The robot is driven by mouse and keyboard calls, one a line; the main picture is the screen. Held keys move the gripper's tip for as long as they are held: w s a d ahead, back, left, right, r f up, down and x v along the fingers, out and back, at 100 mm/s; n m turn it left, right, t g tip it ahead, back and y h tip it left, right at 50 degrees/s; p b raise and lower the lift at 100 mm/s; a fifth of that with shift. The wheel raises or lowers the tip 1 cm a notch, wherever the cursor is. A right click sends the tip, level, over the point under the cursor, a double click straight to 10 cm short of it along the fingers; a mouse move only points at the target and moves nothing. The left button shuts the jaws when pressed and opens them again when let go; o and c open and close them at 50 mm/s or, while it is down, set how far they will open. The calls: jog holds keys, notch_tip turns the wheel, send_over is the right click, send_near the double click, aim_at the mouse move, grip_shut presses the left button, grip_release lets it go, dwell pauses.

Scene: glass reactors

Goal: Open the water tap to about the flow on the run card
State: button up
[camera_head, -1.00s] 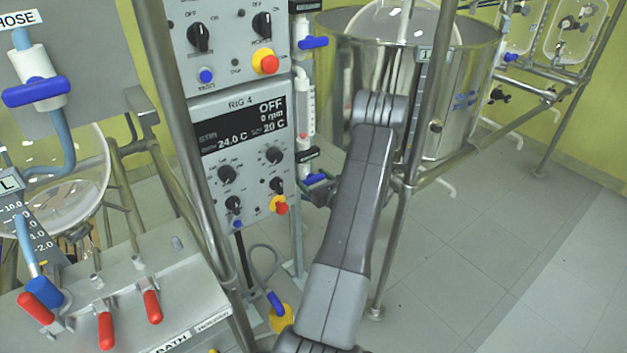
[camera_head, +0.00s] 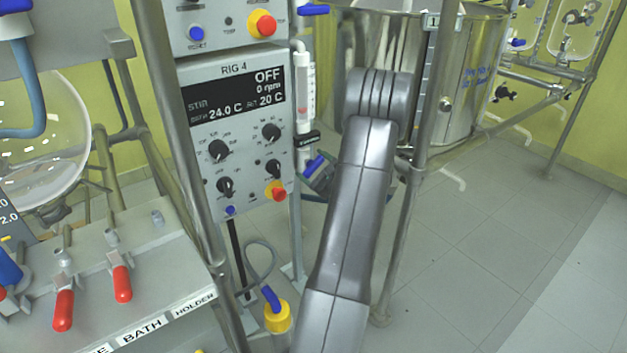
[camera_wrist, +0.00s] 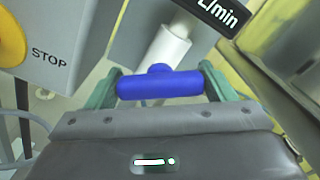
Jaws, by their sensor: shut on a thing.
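The water tap's blue bar handle (camera_wrist: 160,85) lies level across the middle of the wrist view, below a white pipe. My gripper (camera_wrist: 158,90) has its green fingers at both ends of the handle and is shut on it. In the head view the blue handle (camera_head: 314,164) is tilted, and my gripper (camera_head: 318,174) is partly hidden by my arm. The flow meter tube (camera_head: 305,90) stands above the tap with a small red mark inside; its reading is too small to tell. A black L/min label (camera_wrist: 222,12) shows in the wrist view. No run card is legible.
The RIG 4 control panel (camera_head: 235,125) with knobs and a red stop button (camera_head: 275,190) stands just left of the tap. A steel post (camera_head: 425,130) and steel vessel (camera_head: 470,80) are on the right. A holder with red-handled clamps (camera_head: 120,285) is lower left.

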jog(key=shift+f+n+b, duration=0.2)
jog(key=shift+n+b, duration=1)
jog(key=shift+b, duration=0.65)
jog(key=shift+r, duration=0.1)
jog(key=o, duration=1)
jog(key=p+v, duration=0.1)
jog(key=v, duration=1.2)
jog(key=shift+s+d+p, duration=0.25)
jog(key=shift+s+p, duration=0.05)
jog(key=shift+s, duration=0.05)
jog(key=shift+c, duration=0.6)
